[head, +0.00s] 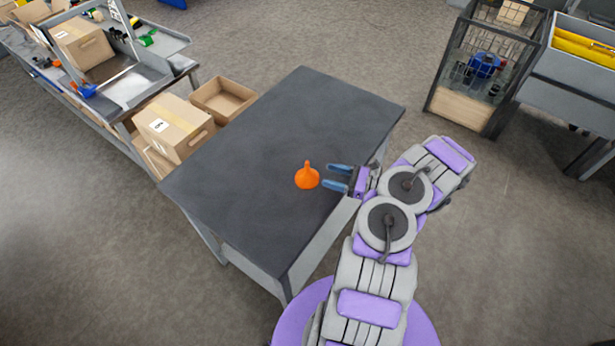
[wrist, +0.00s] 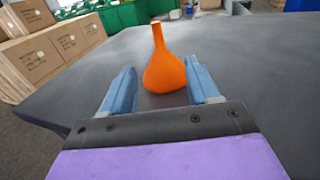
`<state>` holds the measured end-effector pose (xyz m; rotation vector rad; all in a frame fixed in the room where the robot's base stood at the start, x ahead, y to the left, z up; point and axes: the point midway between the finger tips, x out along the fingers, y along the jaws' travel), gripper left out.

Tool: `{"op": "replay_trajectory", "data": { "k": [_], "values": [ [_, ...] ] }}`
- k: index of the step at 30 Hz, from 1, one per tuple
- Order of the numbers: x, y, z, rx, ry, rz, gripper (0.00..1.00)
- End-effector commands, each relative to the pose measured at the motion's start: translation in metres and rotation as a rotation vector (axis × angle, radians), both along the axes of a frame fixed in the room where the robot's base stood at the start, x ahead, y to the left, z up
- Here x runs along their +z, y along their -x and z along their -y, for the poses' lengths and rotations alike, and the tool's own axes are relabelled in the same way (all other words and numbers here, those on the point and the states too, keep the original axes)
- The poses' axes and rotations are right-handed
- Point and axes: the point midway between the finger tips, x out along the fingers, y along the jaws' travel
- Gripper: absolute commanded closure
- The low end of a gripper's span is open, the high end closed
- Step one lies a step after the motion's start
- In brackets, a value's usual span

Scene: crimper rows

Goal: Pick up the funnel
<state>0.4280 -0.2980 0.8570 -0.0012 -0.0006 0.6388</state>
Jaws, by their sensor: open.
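The orange funnel (head: 307,177) stands on the dark grey table (head: 270,120), its narrow spout pointing up and its wide part down. My gripper (head: 331,176) is just to the right of the funnel in the head view, low over the table, with its two blue fingers open and pointing at it. In the wrist view the funnel (wrist: 164,65) is straight ahead, slightly beyond and between the open fingertips (wrist: 162,84). Nothing is held. The lower near edge of the funnel shows between the fingers.
The rest of the table top is clear. Cardboard boxes (head: 172,128) stand on the floor side at the left, beside a workbench (head: 130,85). A wire cage (head: 485,70) and a grey bin with yellow contents (head: 580,50) are at the far right.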

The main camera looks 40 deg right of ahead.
Motion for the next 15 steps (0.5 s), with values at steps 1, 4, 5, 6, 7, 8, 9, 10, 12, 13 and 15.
{"op": "replay_trajectory", "data": {
  "k": [1, 4, 5, 6, 7, 8, 9, 10, 12, 13, 15],
  "values": [
    [-0.001, -0.007, -0.008, 0.005, -0.004, -0.001, 0.4],
    [-0.003, -0.019, -0.012, 0.002, -0.007, -0.001, 0.4],
    [-0.003, -0.021, -0.012, 0.001, -0.007, -0.002, 0.4],
    [-0.003, -0.024, -0.013, 0.001, -0.009, -0.002, 0.4],
    [-0.003, -0.025, -0.013, 0.001, -0.009, -0.002, 0.4],
    [-0.003, -0.026, -0.014, 0.0, -0.009, -0.002, 0.4],
    [-0.003, -0.027, -0.014, 0.0, -0.009, -0.002, 0.4],
    [-0.004, -0.029, -0.015, 0.0, -0.009, -0.002, 0.4],
    [-0.004, -0.033, -0.018, 0.002, -0.009, -0.002, 0.4],
    [-0.004, -0.036, -0.021, 0.003, -0.008, -0.002, 0.4],
    [-0.004, -0.044, -0.028, 0.004, -0.007, -0.002, 0.4]
  ]
}}
